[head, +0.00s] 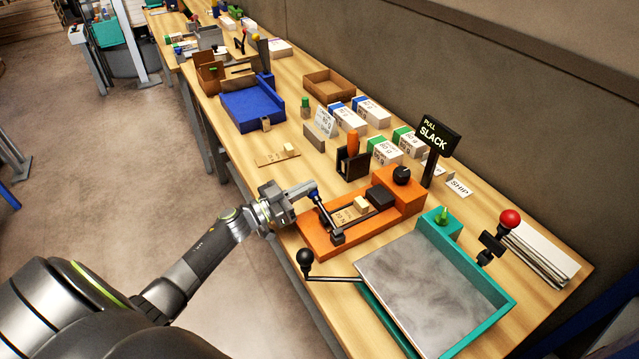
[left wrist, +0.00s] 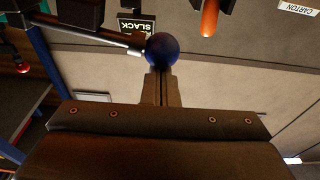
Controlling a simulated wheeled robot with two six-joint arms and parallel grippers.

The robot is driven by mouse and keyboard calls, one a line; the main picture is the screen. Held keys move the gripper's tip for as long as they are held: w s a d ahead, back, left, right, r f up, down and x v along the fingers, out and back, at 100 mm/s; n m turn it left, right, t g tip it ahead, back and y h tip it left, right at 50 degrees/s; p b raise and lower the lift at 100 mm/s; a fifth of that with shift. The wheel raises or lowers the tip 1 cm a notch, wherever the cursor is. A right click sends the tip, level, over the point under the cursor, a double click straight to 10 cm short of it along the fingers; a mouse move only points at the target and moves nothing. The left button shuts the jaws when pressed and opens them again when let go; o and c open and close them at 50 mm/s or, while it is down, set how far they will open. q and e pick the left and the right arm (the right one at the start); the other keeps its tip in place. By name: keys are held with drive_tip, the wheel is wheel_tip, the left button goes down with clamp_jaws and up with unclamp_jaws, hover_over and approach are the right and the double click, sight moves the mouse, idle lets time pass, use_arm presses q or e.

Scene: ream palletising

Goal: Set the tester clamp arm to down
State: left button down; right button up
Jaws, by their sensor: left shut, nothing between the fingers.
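The orange tester (head: 350,238) stands on the bench, with a dark block, a black dial and a small strip marked 20 N on it. Its clamp arm (head: 325,217) is a rod slanting up from a dark pivot at the tester's front to a dark blue ball knob (head: 314,195); it looks raised. My left gripper (head: 306,190) is shut and empty, right at the knob. In the left wrist view the ball (left wrist: 162,48) sits just beyond my closed fingertips (left wrist: 160,75), with the rod running off to the left. I cannot tell whether they touch. My right gripper is out of view.
A sign reading PULL SLACK (head: 438,136) stands behind the tester. A teal tray (head: 440,285) with a black-knobbed crank (head: 305,258) is at the front right. A black holder (head: 352,162), paper reams (head: 385,151) and a blue tray (head: 252,105) lie farther along.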

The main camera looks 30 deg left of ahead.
use_arm(q)
drive_tip(key=shift+r, duration=0.15)
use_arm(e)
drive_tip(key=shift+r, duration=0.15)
